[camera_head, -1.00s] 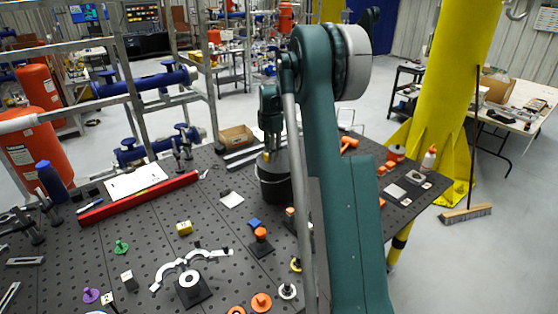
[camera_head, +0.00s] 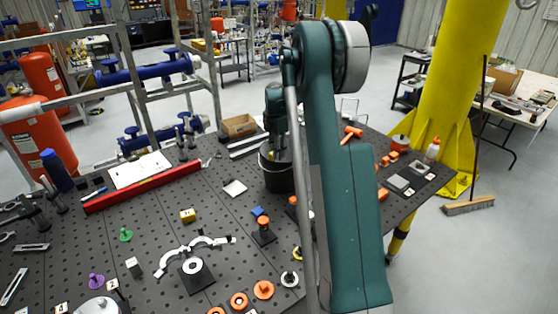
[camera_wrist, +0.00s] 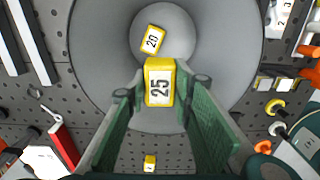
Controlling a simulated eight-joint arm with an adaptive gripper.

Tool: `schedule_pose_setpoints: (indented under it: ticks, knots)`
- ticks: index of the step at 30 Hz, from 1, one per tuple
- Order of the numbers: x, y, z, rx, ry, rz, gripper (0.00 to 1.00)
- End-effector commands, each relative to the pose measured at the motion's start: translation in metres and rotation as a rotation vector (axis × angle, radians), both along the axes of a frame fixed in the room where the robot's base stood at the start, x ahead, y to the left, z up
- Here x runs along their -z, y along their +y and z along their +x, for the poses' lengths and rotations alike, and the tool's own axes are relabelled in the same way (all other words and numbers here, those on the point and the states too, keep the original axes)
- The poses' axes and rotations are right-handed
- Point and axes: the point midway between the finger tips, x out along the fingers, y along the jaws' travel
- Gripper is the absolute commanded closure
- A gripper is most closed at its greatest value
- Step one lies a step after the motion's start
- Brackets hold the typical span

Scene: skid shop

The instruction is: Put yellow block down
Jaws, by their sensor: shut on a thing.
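A yellow block marked 25 (camera_wrist: 159,83) is held between the green fingers of my gripper (camera_wrist: 162,98) in the wrist view. My gripper (camera_head: 275,150) is over the dark bucket (camera_head: 279,182) in the head view, its tips partly hidden by the rim and arm. The wrist view looks down into the bucket (camera_wrist: 95,60), whose inside is grey. A second yellow block marked 20 (camera_wrist: 152,39) lies tilted on the bucket's floor. Another yellow block (camera_head: 187,215) sits on the perforated table, also seen in the wrist view (camera_wrist: 150,163).
The bucket stands on the dark perforated table (camera_head: 150,240). A red bar (camera_head: 140,188), a white sheet (camera_head: 140,170) and a cardboard box (camera_head: 238,126) lie left of it. Orange parts (camera_head: 264,290) and a curved metal piece (camera_head: 200,243) are in front. A yellow column (camera_head: 455,70) stands right.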

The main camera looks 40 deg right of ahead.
Motion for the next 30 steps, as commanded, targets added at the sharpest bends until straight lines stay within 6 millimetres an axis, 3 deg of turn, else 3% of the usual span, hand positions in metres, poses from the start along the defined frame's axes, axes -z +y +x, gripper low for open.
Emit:
schedule_pose_setpoints:
  ticks: [12,25,30]
  knots:
    - [0.05,0.0,0.0,0.0,0.0,0.0,0.9]
    - [0.056,0.0,0.0,0.0,0.0,0.0,0.9]
    - [0.068,0.0,0.0,0.0,0.0,0.0,0.9]
